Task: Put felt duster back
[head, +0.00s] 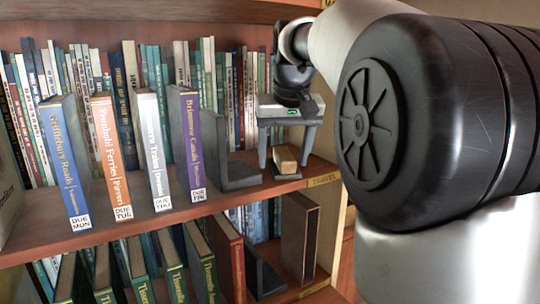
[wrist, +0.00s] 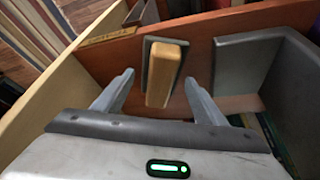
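The felt duster (head: 285,158) is a small tan wooden block on the shelf, right of the books. A dark flat pad (head: 287,176) shows beneath it; I cannot tell whether this is its felt or a separate base. In the wrist view the duster (wrist: 166,72) lies between my two grey fingers, with a visible gap on each side. My gripper (head: 284,150) points down over it with fingers spread, and it also shows in the wrist view (wrist: 159,80). It is open and holds nothing.
A dark grey bookend (head: 238,172) stands just left of the duster, and it is at right in the wrist view (wrist: 245,70). Orange, white, blue and purple (head: 187,140) books stand further left. A wooden side panel (head: 335,215) bounds the shelf at right.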

